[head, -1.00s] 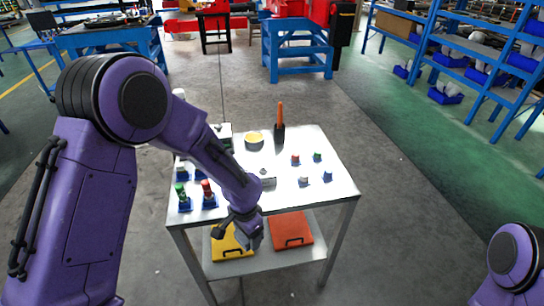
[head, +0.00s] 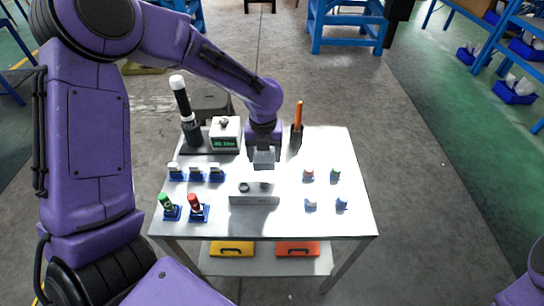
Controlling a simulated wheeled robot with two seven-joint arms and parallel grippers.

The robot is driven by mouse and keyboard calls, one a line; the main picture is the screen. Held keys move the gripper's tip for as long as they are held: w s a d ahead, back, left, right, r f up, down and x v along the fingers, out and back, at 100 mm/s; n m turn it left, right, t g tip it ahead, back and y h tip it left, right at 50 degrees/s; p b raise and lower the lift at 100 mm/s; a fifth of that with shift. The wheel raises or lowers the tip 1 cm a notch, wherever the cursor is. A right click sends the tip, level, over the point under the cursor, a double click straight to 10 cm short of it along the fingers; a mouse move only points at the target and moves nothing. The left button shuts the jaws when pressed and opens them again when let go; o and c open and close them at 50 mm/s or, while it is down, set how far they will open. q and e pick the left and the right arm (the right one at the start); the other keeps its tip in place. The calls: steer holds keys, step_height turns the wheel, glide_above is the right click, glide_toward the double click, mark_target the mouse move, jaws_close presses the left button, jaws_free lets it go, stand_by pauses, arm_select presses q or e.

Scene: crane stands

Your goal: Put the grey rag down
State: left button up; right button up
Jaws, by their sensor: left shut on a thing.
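The grey rag (head: 264,160) shows as a small grey piece in the jaws of my left gripper (head: 264,153). The gripper points down over the middle of the white table (head: 305,222), and the rag hangs below it. The gripper is shut on the rag. I cannot tell whether the rag touches the table top. My right gripper is out of view; only part of my right arm shows at the lower right.
A grey holder (head: 254,198) stands just in front of the rag. A white-and-grey device (head: 225,134), a black-and-white cylinder (head: 186,112) and an orange-topped tool (head: 297,126) stand behind. Small coloured pieces sit left and right. Yellow (head: 232,248) and orange (head: 297,248) cases lie on the shelf below.

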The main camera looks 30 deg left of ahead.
arm_select(q)
steer(key=w+f, duration=0.2)
steer(key=w+a+f, duration=0.1)
steer(key=w+f, duration=0.1)
steer(key=w, duration=0.1)
steer(key=w+a+f+p, duration=0.1)
steer(key=w+f, duration=0.1)
steer(key=shift+w+f, duration=0.35)
steer(key=shift+f, duration=0.05)
steer(key=shift+w+f, duration=0.2)
steer(key=shift+f, duration=0.1)
step_height(320, 180, down, 2)
steer(key=shift+s+f+p, duration=0.15)
steer(key=shift+f+p, duration=0.05)
steer(key=shift+p, duration=0.25)
steer(key=shift+f, duration=0.35)
steer(key=shift+w+f, duration=0.15)
steer(key=shift+w, duration=0.1)
steer(key=shift+s+f, duration=0.15)
steer(key=o, duration=1)
steer(key=shift+r, duration=0.35)
step_height(320, 180, up, 12)
steer(key=b, duration=0.1)
steer(key=shift+b, duration=0.4)
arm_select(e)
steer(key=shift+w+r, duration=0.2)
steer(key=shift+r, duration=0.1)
